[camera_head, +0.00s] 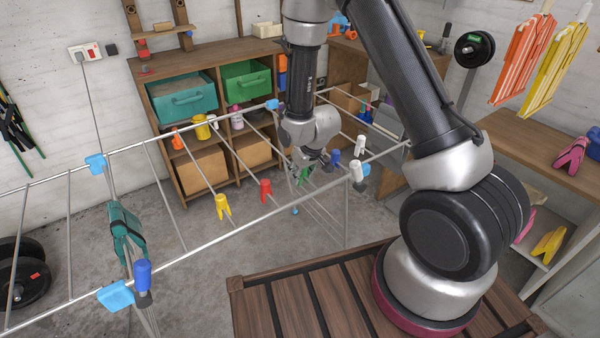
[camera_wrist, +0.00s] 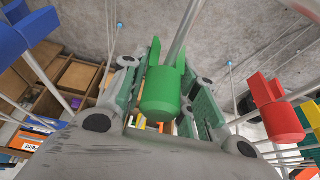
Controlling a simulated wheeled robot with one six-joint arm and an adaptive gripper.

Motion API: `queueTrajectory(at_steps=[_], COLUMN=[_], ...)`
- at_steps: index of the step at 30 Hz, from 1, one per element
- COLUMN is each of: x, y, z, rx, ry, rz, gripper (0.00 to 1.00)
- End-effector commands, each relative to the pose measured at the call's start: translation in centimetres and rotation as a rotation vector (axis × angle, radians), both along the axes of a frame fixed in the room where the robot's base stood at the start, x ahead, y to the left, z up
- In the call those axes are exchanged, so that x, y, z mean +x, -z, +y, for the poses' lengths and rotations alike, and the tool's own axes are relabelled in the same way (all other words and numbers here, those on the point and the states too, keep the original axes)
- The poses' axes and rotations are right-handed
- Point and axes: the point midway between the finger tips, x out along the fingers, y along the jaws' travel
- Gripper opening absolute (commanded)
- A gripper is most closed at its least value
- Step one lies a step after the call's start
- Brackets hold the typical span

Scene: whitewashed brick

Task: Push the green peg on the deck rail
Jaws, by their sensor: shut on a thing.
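The green peg (camera_wrist: 163,98) is between the fingers of my gripper (camera_wrist: 165,92) in the wrist view, with its two prongs pointing away from the palm. A grey rail (camera_wrist: 187,28) of the rack runs up from between or just behind the prongs. I cannot tell whether the peg is seated on it. In the head view my gripper (camera_head: 308,165) is low among the rack's rails, and a bit of the green peg (camera_head: 304,175) shows at its fingers.
A red peg (camera_head: 265,190) and a yellow peg (camera_head: 222,206) sit on rails to the left. A blue peg (camera_head: 335,157) and a white peg (camera_head: 357,171) are close on the right. The wooden shelf (camera_head: 197,63) with bins stands behind the rack.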

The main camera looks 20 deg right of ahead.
Motion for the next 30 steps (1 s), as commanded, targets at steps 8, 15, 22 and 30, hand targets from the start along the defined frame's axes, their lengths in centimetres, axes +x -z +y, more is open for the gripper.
queueTrajectory(at_steps=[8, 15, 22, 30], x=[0.1, 0.0, 0.1, 0.0], y=[-0.9, -2.7, -4.5, -6.6], z=[0.0, 0.0, 0.0, 0.0], rx=[0.001, 0.001, 0.001, 0.000], ry=[0.000, 0.000, 0.000, 0.000], rz=[-0.003, -0.002, -0.002, -0.001], gripper=[0.07, 0.07, 0.07, 0.07])
